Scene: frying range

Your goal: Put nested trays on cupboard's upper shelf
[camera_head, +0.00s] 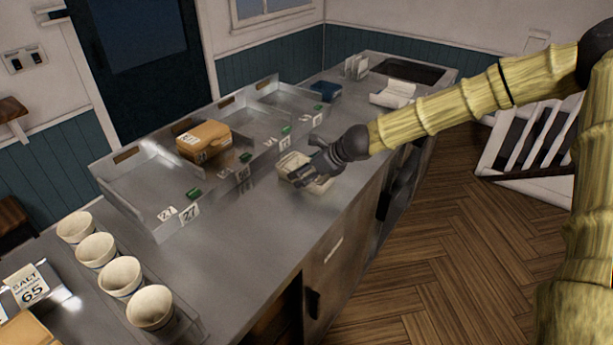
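A small pale cream stack (290,161), which looks like the nested trays, lies on the steel counter right of the metal bays. My dark gripper (302,180) reaches in from the right and is over or against the stack, covering part of it. I cannot tell whether its fingers are open or closed on it. The wooden cupboard (340,255) is under the counter, with pale and dark handles on its front. A dark opening (277,318) shows at its near left end. The upper shelf cannot be made out.
Shallow metal bays (135,190) with number tags run along the counter's back, one holding a brown box (203,140). Several pale cups (121,276) stand at the near left. White packets (393,92) and a blue item (326,91) are farther back. The counter's front middle is clear.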

